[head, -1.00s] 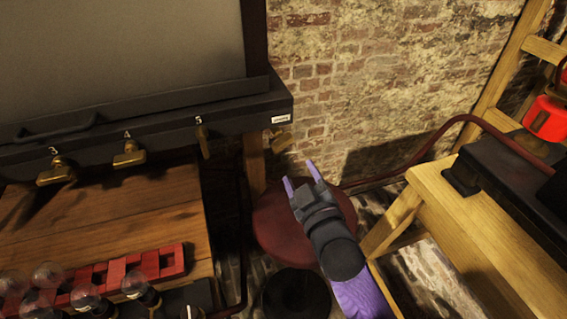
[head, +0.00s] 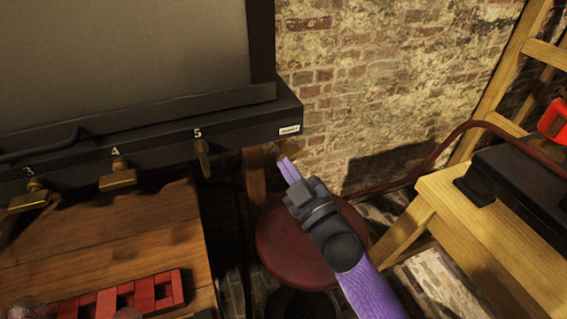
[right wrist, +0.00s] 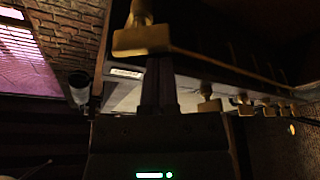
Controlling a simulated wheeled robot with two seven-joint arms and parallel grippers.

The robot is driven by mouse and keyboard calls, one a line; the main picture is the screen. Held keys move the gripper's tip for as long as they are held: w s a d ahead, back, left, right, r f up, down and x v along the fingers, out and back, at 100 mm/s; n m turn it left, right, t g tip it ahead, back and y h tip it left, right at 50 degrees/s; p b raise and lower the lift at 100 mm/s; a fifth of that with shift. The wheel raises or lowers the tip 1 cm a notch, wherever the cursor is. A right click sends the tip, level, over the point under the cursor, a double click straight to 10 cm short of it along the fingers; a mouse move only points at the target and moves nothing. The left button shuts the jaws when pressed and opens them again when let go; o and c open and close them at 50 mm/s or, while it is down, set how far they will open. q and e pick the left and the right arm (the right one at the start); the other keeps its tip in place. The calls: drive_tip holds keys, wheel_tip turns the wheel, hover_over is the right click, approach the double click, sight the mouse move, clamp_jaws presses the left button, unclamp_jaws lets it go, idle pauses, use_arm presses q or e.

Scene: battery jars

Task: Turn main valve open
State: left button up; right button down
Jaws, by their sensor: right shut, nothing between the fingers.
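A dark manifold bar (head: 225,122) carries brass valves and has a small white label (head: 289,130) at its right end, too small to read surely. The main valve (head: 284,151), a brass handle under that end, is mostly hidden behind my right gripper's tips. In the right wrist view a large brass handle (right wrist: 141,39) sits just above the fingertips, tilted slightly. My right gripper (head: 287,168) has its fingers together with nothing between them; they also show in the right wrist view (right wrist: 160,85). I cannot tell whether they touch the handle. My left gripper is not in view.
Brass valves numbered 3 (head: 29,197), 4 (head: 117,177) and 5 (head: 202,157) line the bar. A wooden table (head: 150,240) with a red rack (head: 120,298) stands below. A red stool (head: 300,250) and a wooden bench (head: 455,215) stand at right, before the brick wall.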

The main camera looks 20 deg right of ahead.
drive_tip(key=shift+w+a+r, duration=0.15)
drive_tip(key=shift+w+r, duration=0.05)
drive_tip(key=shift+w, duration=0.4)
drive_tip(key=shift+f+n+g+y+p, duration=0.15)
drive_tip(key=shift+n+g+y+p, duration=0.25)
drive_tip(key=shift+n, duration=0.6)
drive_tip(key=shift+f+n+g+y+p, duration=0.1)
drive_tip(key=shift+n+y+p, duration=0.1)
drive_tip(key=shift+n+p, duration=0.6)
drive_tip(key=shift+f+n+g+y, duration=0.15)
drive_tip(key=shift+n+g+y, duration=0.15)
drive_tip(key=shift+n, duration=0.7)
drive_tip(key=shift+d+f+n+g+p, duration=0.15)
drive_tip(key=shift+n+g+p, duration=0.25)
drive_tip(key=shift+n, duration=0.5)
drive_tip(key=shift+f+n+g+p, duration=0.2)
drive_tip(key=shift+n+p, duration=0.35)
drive_tip(key=shift+n, duration=0.35)
drive_tip(key=shift+d+f+n+g+p, duration=0.15)
drive_tip(key=shift+n+g+p, duration=0.25)
drive_tip(key=shift+n, duration=0.5)
idle(1.9)
